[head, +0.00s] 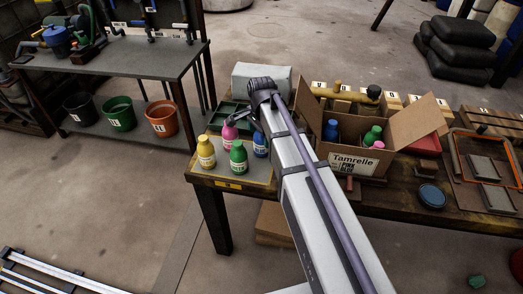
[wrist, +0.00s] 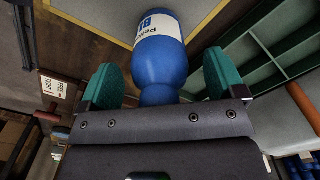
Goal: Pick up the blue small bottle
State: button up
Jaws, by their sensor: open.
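The blue small bottle (head: 260,147) stands on the mat at the left end of the wooden table, partly hidden by my arm in the head view. In the wrist view the blue bottle (wrist: 160,50), with a white label, fills the space between the two teal fingers of my gripper (wrist: 160,82). The fingers are open, one on each side of its neck end, with small gaps showing. In the head view my gripper (head: 250,122) is mostly hidden behind the wrist.
Yellow (head: 206,152), green (head: 238,158) and pink (head: 229,131) bottles stand close by. A green divided tray (head: 227,113) lies behind. An open cardboard box (head: 352,162) holding several bottles stands to the right. A blue round lid (head: 431,195) lies on the table.

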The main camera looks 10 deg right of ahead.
jog(key=c, duration=1.2)
jog(key=shift+r+p, duration=0.15)
jog(key=shift+p, duration=0.25)
notch_tip(320, 180, up, 10)
jog(key=p, duration=1)
